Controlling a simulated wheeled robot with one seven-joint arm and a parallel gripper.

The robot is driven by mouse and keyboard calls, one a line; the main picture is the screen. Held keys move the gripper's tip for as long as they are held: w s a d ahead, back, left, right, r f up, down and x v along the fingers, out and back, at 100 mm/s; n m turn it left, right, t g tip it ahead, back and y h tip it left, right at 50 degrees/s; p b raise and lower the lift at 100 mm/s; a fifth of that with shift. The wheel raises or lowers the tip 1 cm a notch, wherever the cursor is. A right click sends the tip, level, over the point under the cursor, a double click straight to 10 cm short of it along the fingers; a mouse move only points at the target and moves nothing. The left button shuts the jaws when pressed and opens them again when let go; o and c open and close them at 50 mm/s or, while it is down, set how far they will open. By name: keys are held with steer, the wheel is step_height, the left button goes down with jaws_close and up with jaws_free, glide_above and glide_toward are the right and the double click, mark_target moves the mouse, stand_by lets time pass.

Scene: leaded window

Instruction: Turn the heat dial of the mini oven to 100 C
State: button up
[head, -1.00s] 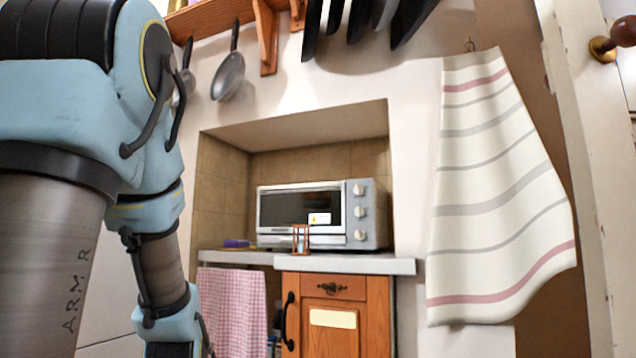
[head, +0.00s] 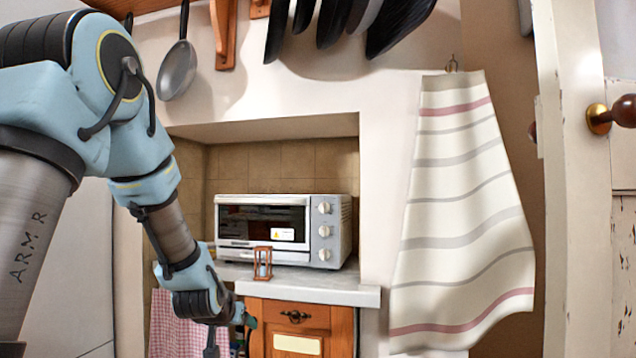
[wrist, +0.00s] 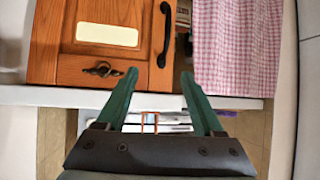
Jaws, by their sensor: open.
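The silver-white mini oven (head: 282,252) stands on the counter in the tiled alcove in the head view. Its right panel has a top dial (head: 324,208), a middle dial (head: 324,231) and a bottom dial (head: 324,254). Their markings are too small to read, so I cannot tell which is the heat dial. My gripper (wrist: 159,74) shows two green fingers, spread apart with nothing gripped, in the wrist view. In the head view it is low, left of the dials and in front of the counter, touching none of them. The oven is mostly hidden in the wrist view.
A small wooden-framed hourglass (head: 262,263) stands on the counter (head: 330,289) before the oven. Below are a wooden cabinet (head: 297,314) and a pink checked cloth (head: 166,325). A striped towel (head: 463,215) hangs at right; pans hang above. The space before the dials is clear.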

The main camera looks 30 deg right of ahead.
steer(key=w+d+r+m+t+h+p, duration=0.1)
steer(key=d+r+t+h+p, duration=0.15)
steer(key=d+r+p, duration=0.8)
steer(key=t+h+p, duration=0.1)
steer(key=h+p, duration=0.3)
glide_toward(323, 205)
steer(key=shift+m, duration=0.4)
steer(key=p+x, duration=0.4)
steer(key=x, duration=0.5)
jaws_close()
